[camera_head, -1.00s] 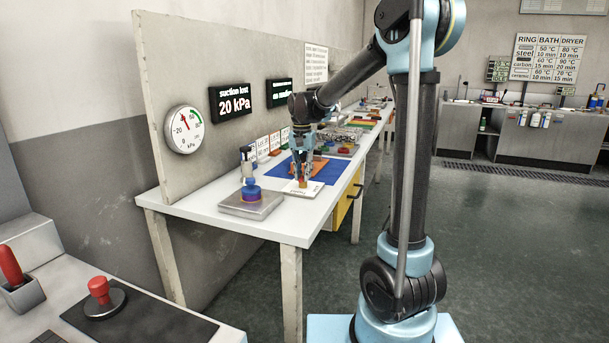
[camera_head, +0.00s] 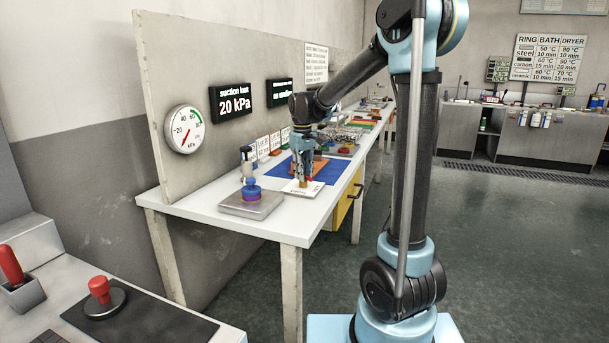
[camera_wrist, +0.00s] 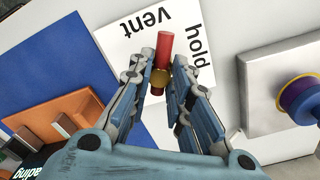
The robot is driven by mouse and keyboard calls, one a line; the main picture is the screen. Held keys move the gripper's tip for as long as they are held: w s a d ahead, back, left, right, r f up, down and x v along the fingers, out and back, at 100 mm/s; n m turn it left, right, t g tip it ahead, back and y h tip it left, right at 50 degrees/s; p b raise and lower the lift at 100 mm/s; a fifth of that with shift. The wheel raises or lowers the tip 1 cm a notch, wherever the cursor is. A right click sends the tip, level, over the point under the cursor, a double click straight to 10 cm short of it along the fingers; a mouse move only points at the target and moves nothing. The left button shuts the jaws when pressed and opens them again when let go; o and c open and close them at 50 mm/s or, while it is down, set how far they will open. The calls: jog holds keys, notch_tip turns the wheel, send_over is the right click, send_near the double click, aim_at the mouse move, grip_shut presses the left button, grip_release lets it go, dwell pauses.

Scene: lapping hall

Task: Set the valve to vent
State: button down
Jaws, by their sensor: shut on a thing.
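The valve shows in the wrist view as a red handle (camera_wrist: 165,46) with a round brass part (camera_wrist: 160,78). It stands on a white plate (camera_wrist: 112,45) printed "vent" and "hold". The handle's far end points up between the two words, beside the end of "vent". My gripper (camera_wrist: 163,72) is shut on the valve, with its fingers on both sides of the handle. In the head view my gripper (camera_head: 303,178) is low over the white plate (camera_head: 300,190), and the fingers hide most of the valve. A round gauge (camera_head: 184,129) on the panel has its red needle pointing down-left.
A grey block (camera_head: 251,204) carrying a blue and purple round piece (camera_head: 251,191) stands left of the plate. A blue mat (camera_head: 335,172) with an orange-brown holder (camera_wrist: 65,115) lies on the other side. A sign (camera_head: 231,103) reads "suction lost 20 kPa".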

jog(key=n, duration=0.4)
jog(key=shift+s+d+n, duration=0.1)
jog(key=shift+s+n, duration=0.1)
jog(key=shift+n, duration=0.2)
dwell(0.4)
jog(key=c, duration=1.4)
grip_release()
jog(key=shift+c, duration=0.2)
jog(key=shift+w, duration=0.1)
jog(key=shift+r, duration=0.3)
notch_tip(320, 180, up, 11)
jog(key=shift+r, duration=0.15)
